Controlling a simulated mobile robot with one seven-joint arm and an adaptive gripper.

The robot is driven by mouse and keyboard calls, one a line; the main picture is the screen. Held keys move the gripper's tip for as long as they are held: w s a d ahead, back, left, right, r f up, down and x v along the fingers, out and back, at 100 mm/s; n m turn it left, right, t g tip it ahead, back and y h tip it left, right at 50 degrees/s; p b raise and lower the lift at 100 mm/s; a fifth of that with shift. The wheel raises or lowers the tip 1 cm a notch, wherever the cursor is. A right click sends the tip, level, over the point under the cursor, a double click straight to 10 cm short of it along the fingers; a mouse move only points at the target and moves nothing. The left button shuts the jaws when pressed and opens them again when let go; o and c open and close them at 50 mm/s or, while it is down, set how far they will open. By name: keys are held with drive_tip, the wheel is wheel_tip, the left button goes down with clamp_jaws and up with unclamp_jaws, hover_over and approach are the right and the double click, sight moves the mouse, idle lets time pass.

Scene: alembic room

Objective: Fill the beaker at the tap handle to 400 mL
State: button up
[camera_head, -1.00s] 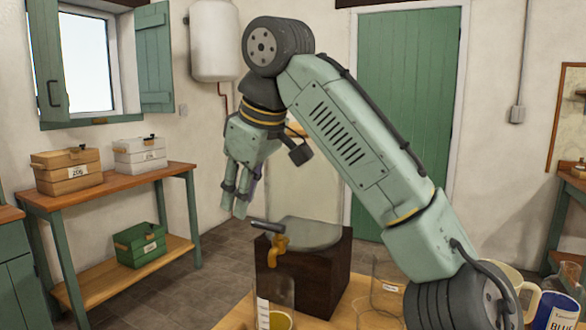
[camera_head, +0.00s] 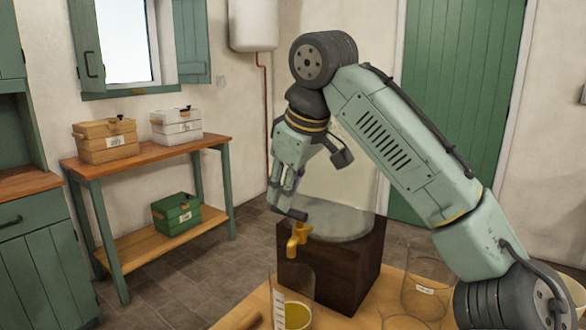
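The glass beaker (camera_head: 279,289) stands upright under the yellow tap (camera_head: 296,241), with its marks facing left. Yellow liquid (camera_head: 297,316) shows low inside it; I cannot read its level against the marks. No stream shows below the spout. The dark tap handle (camera_head: 294,214) lies crosswise on top of the tap, at the front of a dark wooden block. My gripper (camera_head: 283,203) points down at the handle's left end. Its fingers are near or touching the handle; contact is unclear. The fingers are close together, and I cannot tell if they are shut.
A clear round vessel (camera_head: 340,222) sits on the wooden block (camera_head: 345,267) behind the tap. A side bench (camera_head: 150,153) with boxes stands at the left, apart.

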sight(289, 215)
drive_tip(key=shift+x, duration=2.25)
clamp_jaws()
drive_tip(key=shift+c, duration=1.2)
unclamp_jaws()
clamp_jaws()
